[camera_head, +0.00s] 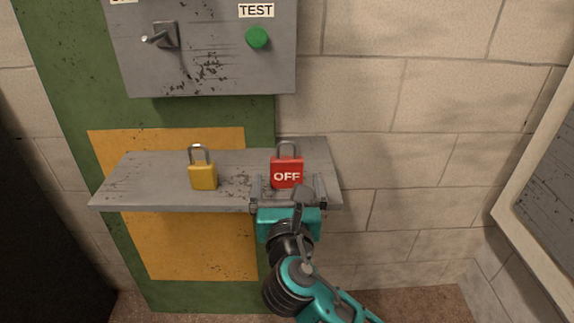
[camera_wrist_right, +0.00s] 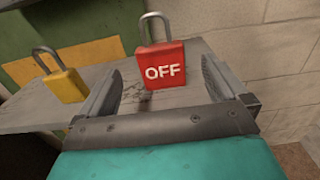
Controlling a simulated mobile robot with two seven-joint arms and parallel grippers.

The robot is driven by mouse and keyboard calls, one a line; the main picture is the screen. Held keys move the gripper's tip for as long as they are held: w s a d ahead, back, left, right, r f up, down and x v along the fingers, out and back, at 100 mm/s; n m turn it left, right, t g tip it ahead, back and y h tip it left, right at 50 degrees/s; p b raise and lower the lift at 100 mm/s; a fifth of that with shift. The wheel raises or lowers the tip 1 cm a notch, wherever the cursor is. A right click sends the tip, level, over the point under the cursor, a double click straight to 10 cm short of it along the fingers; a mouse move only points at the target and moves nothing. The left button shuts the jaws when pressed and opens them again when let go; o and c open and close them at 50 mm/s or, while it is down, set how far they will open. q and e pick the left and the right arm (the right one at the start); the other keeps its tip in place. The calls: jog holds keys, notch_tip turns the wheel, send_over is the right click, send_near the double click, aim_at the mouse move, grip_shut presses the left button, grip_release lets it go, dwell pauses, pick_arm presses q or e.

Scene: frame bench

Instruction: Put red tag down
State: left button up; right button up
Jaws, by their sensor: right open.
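The red tag (camera_head: 287,172) is a red padlock-shaped block marked OFF with a grey shackle. It stands upright on the right part of the grey shelf (camera_head: 140,188). It also shows in the right wrist view (camera_wrist_right: 163,68), just beyond the fingers. My right gripper (camera_head: 287,186) is open at the shelf's front edge, with its fingers on either side of the space in front of the red tag. In the wrist view the gripper (camera_wrist_right: 160,85) has nothing between its fingers. My left gripper is not in view.
A yellow padlock (camera_head: 203,176) stands on the shelf to the left. A grey box with a switch lever (camera_head: 160,37) and a green TEST button (camera_head: 257,37) hangs above. The shelf is bare between the padlocks. A framed panel (camera_head: 540,195) is at the right.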

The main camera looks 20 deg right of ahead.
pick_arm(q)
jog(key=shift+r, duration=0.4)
pick_arm(e)
jog(key=v, duration=0.5)
